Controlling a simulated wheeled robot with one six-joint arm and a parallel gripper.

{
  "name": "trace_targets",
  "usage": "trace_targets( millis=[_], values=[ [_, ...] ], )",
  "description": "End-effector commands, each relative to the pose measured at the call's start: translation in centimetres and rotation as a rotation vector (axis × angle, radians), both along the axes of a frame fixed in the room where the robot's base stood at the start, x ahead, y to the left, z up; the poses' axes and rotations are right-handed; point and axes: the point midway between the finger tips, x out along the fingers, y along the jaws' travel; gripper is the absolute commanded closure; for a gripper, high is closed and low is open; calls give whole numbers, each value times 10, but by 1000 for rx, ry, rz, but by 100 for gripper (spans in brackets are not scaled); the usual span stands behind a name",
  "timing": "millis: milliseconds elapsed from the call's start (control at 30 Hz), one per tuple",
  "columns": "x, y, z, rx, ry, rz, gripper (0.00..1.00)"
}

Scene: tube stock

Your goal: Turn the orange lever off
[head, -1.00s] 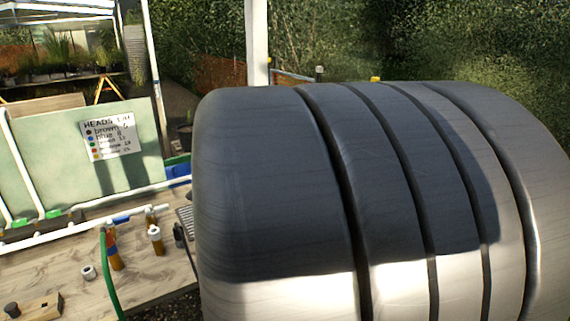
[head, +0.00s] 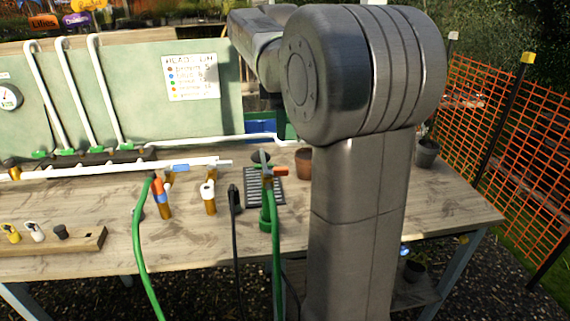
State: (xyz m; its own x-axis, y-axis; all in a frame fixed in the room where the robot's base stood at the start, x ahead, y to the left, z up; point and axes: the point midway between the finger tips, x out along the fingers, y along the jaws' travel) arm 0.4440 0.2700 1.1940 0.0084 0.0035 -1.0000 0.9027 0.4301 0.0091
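The orange lever (head: 281,172) shows in the head view, just left of my arm's upright column. It sits at the top of a standpipe with a green hose (head: 276,240) hanging below it, and its handle points roughly sideways to the right. My arm folds away toward the back left at the top of the view. My gripper does not show; it is hidden behind my arm or outside the frame.
A wooden bench (head: 110,230) carries brown pipe stubs (head: 208,200), a black grate (head: 270,192) and a terracotta pot (head: 303,163). A green board (head: 130,95) with white pipes stands behind. A wooden block (head: 60,243) holds caps. Orange mesh fence (head: 480,150) is at right.

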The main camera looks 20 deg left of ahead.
Motion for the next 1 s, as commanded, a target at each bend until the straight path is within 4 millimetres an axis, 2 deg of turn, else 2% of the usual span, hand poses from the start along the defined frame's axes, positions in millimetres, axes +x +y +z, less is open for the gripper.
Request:
trace_targets(
  millis=[33, 300, 500, 700, 1000],
  values=[
    [-1, -1, -12, -3, 3, -1, 62],
    [0, -1, -70, -3, 3, -3, 62],
    [1, -1, -102, -2, 1, -4, 62],
    [1, -1, -115, 0, 0, -4, 62],
    [1, 0, -117, 0, -1, -4, 64]
  ],
)
